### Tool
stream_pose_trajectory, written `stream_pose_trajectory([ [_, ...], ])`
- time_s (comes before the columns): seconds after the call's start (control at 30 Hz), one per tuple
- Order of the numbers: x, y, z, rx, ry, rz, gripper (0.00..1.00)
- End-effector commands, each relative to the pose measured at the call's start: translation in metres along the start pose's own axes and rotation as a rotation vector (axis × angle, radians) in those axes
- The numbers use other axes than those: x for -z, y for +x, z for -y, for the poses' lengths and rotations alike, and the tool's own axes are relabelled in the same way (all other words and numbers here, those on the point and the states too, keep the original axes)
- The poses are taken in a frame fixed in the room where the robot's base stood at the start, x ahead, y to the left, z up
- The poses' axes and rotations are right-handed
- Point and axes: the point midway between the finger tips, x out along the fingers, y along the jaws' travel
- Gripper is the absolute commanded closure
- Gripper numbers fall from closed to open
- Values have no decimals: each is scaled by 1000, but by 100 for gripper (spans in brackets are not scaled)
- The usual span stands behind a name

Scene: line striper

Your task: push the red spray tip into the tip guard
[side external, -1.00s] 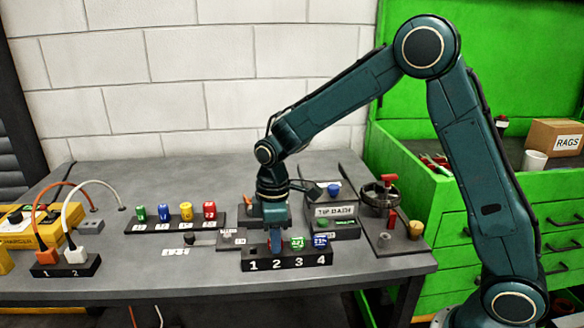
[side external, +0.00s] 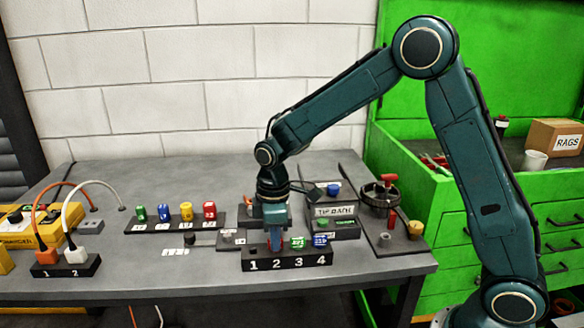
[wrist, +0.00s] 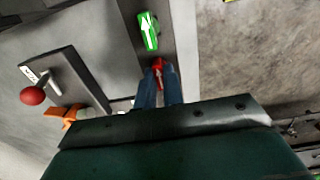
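The red spray tip (wrist: 158,72), with a white arrow on top, sits between my fingertips in the wrist view. My gripper (wrist: 159,80) points down with its fingers against the tip's two sides. In the side external view my gripper (side external: 275,244) is at slot 2 of the black numbered block (side external: 290,261), where its fingers largely hide the red tip. An orange part (wrist: 70,114), which looks like the tip guard, is on a dark plate to the left in the wrist view. My gripper partly covers that area in the side external view.
A green tip (wrist: 148,31) stands beside the red one in slot 3, and a blue tip (side external: 320,241) in slot 4. A red ball knob (wrist: 32,95) is near the orange part. The tip rack box (side external: 335,212) stands behind the block. Slot 1 looks empty.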

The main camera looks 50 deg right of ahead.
Motion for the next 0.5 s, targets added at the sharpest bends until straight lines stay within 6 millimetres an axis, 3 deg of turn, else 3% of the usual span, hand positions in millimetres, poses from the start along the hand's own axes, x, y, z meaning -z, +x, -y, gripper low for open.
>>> stream_pose_trajectory([
  [0.5,0,-4,0,-1,0,-1,100],
])
